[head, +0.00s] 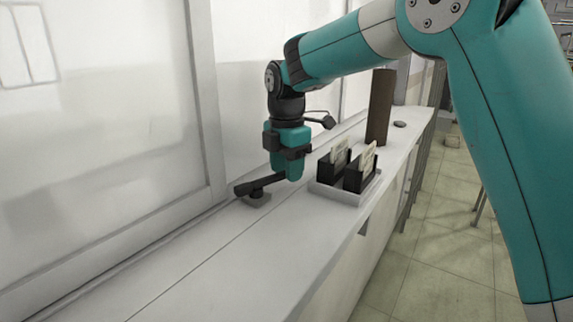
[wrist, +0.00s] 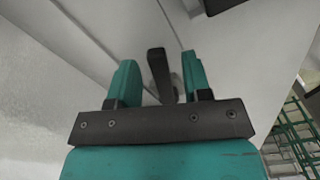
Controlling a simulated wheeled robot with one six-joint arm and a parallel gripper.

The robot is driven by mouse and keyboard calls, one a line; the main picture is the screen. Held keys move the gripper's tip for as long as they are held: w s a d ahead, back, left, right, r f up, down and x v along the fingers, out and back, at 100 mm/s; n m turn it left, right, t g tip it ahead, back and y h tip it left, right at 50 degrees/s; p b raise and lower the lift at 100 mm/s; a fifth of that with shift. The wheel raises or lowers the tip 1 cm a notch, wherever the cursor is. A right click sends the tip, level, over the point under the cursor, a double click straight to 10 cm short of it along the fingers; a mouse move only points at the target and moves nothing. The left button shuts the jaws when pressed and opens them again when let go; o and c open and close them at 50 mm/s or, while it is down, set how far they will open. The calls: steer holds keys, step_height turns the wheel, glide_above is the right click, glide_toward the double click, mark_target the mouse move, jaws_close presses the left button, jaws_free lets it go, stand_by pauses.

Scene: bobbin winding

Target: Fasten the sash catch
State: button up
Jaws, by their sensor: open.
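The sash catch (head: 256,194) is a dark lever on a small round base, on the white sill beside the window frame. Its lever reaches from the left toward my gripper (head: 288,172), which points down over the lever's right part. In the wrist view the dark lever (wrist: 157,68) shows between the two teal fingers of my open gripper (wrist: 156,62). The lever's right end is hidden behind the fingers in the head view.
A light tray (head: 330,190) with two black holders containing cards stands just right of my gripper. The near sill is clear.

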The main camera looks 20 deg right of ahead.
steer(key=shift+c, duration=0.3)
jaws_close()
